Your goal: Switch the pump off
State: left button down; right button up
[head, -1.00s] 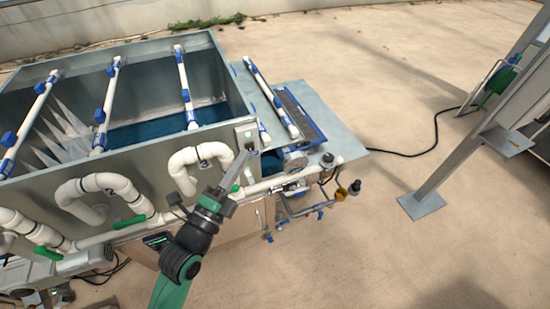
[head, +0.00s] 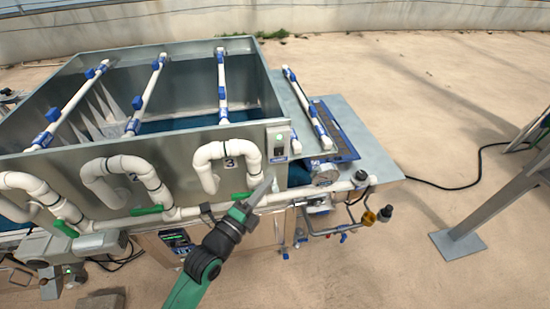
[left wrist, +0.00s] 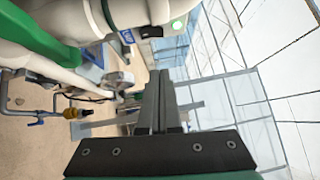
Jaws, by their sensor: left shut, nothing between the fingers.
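A small grey switch box (head: 278,145) is fixed to the front right corner of the metal tank. Whether a lever sits on the box is too small to tell. My right gripper is not in view.
White pipe loops (head: 225,160) with green valve handles (head: 147,210) run along the tank front (head: 70,165), close to my left arm. Pipe fittings with a yellow part (head: 369,217) lie to the right. A steel post (head: 480,215) stands far right on open floor.

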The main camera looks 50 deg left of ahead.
aim_at(283, 149)
pick_arm(q)
jog(key=w+a, duration=0.1)
jog(key=w, duration=0.1)
jog(key=w+a, duration=0.1)
jog(key=w, duration=0.2)
jog(key=w+a+r+b, duration=0.1)
jog(key=w+a, duration=0.1)
jog(key=shift+w+a, duration=0.1)
jog(key=shift+w, duration=0.2)
jog(key=shift+w+a, duration=0.15)
jog(key=shift+a, duration=0.05)
